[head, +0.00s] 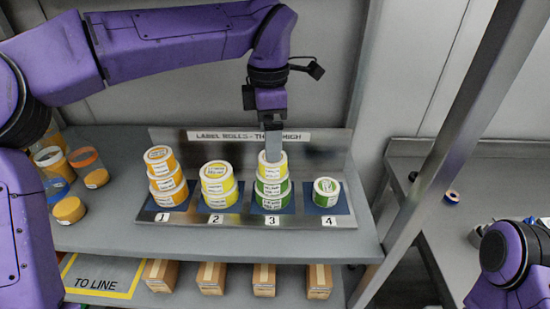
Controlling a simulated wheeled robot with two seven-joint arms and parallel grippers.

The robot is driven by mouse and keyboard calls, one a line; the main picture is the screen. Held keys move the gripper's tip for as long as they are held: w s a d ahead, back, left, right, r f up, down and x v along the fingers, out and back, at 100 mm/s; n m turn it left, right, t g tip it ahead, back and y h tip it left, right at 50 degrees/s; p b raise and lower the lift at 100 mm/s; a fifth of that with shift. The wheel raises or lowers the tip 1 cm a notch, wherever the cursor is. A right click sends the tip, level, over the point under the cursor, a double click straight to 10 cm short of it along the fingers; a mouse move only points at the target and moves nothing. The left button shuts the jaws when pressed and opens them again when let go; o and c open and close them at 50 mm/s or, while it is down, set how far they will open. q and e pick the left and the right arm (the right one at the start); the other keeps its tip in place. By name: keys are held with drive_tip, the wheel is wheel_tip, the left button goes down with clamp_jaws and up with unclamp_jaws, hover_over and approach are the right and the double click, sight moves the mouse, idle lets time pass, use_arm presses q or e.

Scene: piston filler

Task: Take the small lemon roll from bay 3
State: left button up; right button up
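In the head view, bay 3 (291,207) holds a stack of rolls. The top one is a lemon-yellow roll with a white label (268,173), resting on two green rolls (272,197). My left gripper (273,155) points straight down at the lemon roll from above, its grey fingers reaching the roll's top. The fingers overlap in this view, so I cannot tell whether they are open or shut, or whether they grip the roll. My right arm shows only at the lower right; its gripper is out of view.
Bay 1 holds orange rolls (165,184), bay 2 yellow rolls (218,187), and bay 4 one green roll (326,192). A grey back panel (330,150) rises behind the bays. Cartons (264,280) sit on the shelf below, beside a "TO LINE" area (98,275). A metal post (440,150) stands right.

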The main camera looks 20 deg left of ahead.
sight(273, 164)
use_arm(q)
drive_tip(key=shift+s+d+f, duration=0.1)
drive_tip(key=shift+s+f, duration=0.65)
drive_tip(key=f, duration=0.1)
drive_tip(key=w+f, duration=0.1)
drive_tip(key=f, duration=0.1)
drive_tip(key=w+f, duration=0.1)
drive_tip(key=f, duration=0.1)
drive_tip(key=shift+d+p, duration=0.15)
drive_tip(key=shift+p, duration=0.25)
drive_tip(key=shift+s+f, duration=0.15)
drive_tip(key=shift+f, duration=0.05)
drive_tip(key=shift+s+r, duration=0.2)
drive_tip(key=shift+s, duration=0.2)
drive_tip(key=shift+w, duration=0.15)
drive_tip(key=c, duration=1.1)
drive_tip(key=shift+c, duration=0.2)
